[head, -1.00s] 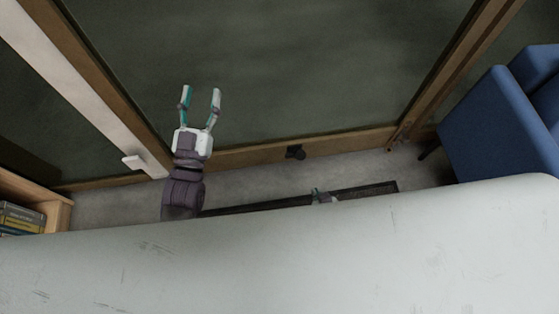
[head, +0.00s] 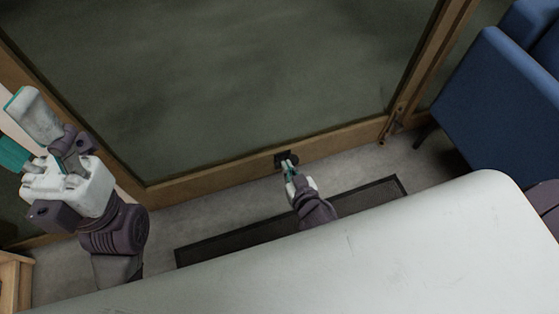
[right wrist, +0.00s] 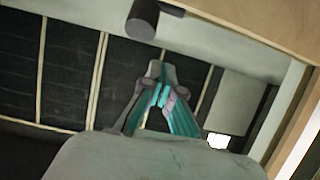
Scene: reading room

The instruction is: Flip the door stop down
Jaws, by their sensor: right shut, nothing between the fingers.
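The door stop (head: 280,158) is a small dark fitting on the bottom wooden rail of the glass door (head: 230,170). In the right wrist view it shows as a dark cylinder (right wrist: 143,20) at the top, sticking out from the wood. My right gripper (head: 287,164) is shut and empty, its fingertips at the door stop in the head view and partly covering it. In the right wrist view its fingertips (right wrist: 160,90) appear below the cylinder with a visible gap. I cannot tell whether they touch. My left gripper (head: 20,128) is open and empty, raised at the far left.
A dark floor mat (head: 360,195) lies before the door. A blue chair (head: 520,100) stands at the right. A wooden shelf (head: 12,285) edge shows at the lower left. A large pale surface (head: 400,260) fills the bottom and covers part of the floor.

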